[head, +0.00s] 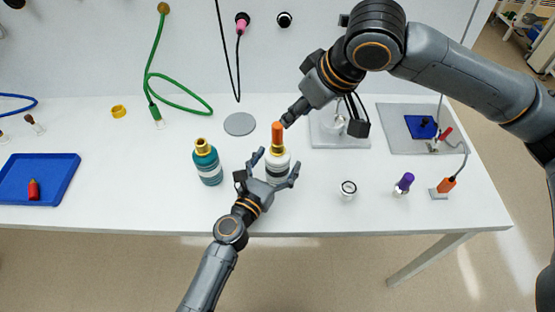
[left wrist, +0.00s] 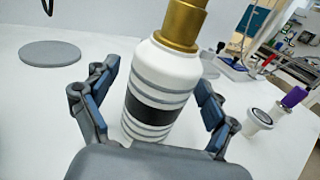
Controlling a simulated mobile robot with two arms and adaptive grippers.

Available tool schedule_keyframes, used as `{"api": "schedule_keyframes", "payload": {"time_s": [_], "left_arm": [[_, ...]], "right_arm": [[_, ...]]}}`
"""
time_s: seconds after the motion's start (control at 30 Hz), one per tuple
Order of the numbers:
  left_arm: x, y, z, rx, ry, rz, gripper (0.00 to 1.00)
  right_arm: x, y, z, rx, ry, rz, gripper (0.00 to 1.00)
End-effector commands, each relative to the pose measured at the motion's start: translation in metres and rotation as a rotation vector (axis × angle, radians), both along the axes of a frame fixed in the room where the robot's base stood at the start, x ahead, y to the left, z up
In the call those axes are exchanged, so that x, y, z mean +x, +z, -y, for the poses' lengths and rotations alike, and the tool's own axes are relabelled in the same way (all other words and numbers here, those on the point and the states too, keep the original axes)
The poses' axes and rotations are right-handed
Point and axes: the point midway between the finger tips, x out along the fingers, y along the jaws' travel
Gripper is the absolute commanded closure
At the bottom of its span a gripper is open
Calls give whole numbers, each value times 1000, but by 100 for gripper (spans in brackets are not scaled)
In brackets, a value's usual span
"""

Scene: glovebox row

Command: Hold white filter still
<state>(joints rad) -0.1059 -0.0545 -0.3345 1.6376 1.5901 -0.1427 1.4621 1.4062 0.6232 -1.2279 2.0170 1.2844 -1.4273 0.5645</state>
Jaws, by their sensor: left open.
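The white filter (head: 277,169) is a white cylinder with grey and dark bands and a gold neck, standing upright on the table. It fills the middle of the left wrist view (left wrist: 160,95). My left gripper (head: 277,163) is open, with one finger on each side of the filter. In the left wrist view, a gap shows between the filter and the left finger; contact at the right finger is unclear. An orange piece (head: 277,133) stands above the gold neck. My right gripper (head: 287,121) is at that piece's upper right; its jaws are too small to read.
A teal bottle (head: 208,167) stands left of the filter, and a grey disc (head: 239,124) lies behind. A grey stand (head: 340,140) is at the right rear. A small white cup (head: 348,191) and a purple-topped piece (head: 404,183) are to the right. A blue tray (head: 62,172) is far left.

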Motion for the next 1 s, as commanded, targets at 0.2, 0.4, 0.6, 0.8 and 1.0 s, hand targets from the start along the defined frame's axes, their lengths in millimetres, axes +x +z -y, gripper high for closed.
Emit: {"api": "schedule_keyframes", "payload": {"time_s": [0.2,0.4,0.6,0.8,1.0], "left_arm": [[0,0,0,0,0,0,14],[0,0,0,0,0,0,49],[0,0,0,0,0,0,83],[0,0,0,0,0,0,83],[0,0,0,1,0,0,83]], "right_arm": [[0,0,0,0,0,0,62],[0,0,0,0,0,0,62],[0,0,0,0,0,0,62],[0,0,0,0,0,0,62],[0,0,0,0,0,0,62]]}}
